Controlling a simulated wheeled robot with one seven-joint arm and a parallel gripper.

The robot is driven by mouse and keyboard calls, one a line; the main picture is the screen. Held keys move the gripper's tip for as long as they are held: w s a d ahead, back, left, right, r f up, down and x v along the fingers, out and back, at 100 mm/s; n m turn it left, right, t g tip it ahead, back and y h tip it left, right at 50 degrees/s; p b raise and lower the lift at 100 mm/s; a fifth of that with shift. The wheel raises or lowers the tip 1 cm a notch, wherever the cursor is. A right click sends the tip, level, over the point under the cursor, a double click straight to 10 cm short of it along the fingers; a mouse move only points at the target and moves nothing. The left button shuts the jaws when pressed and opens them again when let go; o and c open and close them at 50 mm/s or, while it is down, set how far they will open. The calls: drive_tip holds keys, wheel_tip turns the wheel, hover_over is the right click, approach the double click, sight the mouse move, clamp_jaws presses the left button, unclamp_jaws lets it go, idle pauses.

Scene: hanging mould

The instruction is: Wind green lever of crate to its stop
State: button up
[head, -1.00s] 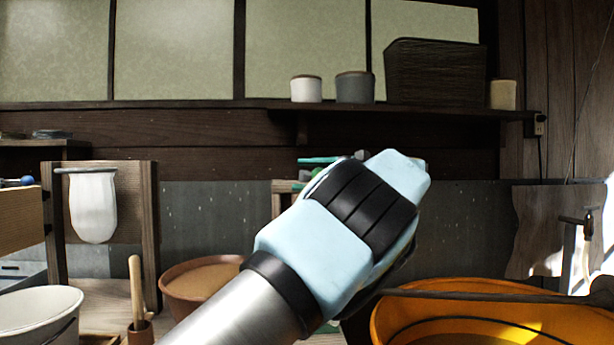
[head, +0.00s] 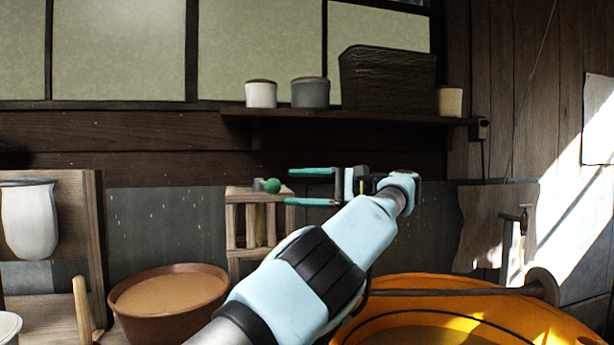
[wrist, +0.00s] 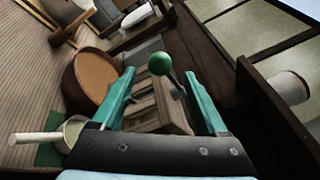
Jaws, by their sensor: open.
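The wooden crate (head: 244,212) stands against the grey wall panel, with upright slats and a flat top. Its lever has a green ball knob (head: 272,186) on top, beside a small grey pivot. In the wrist view the green knob (wrist: 161,63) sits on a dark rod, between and beyond my fingertips, and the crate (wrist: 160,108) lies below it. My gripper (head: 311,187) is open, with two teal fingers pointing left, just right of the knob and apart from it. The open fingers also frame the wrist view (wrist: 160,78).
A brown bowl (head: 168,302) of tan material stands left of the crate. An orange tub (head: 470,300) is below my arm at right. A shelf (head: 350,117) with jars and a dark basket (head: 388,80) runs above.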

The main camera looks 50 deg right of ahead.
drive_tip(key=shift+p+v, duration=0.85)
drive_tip(key=shift+p, duration=0.3)
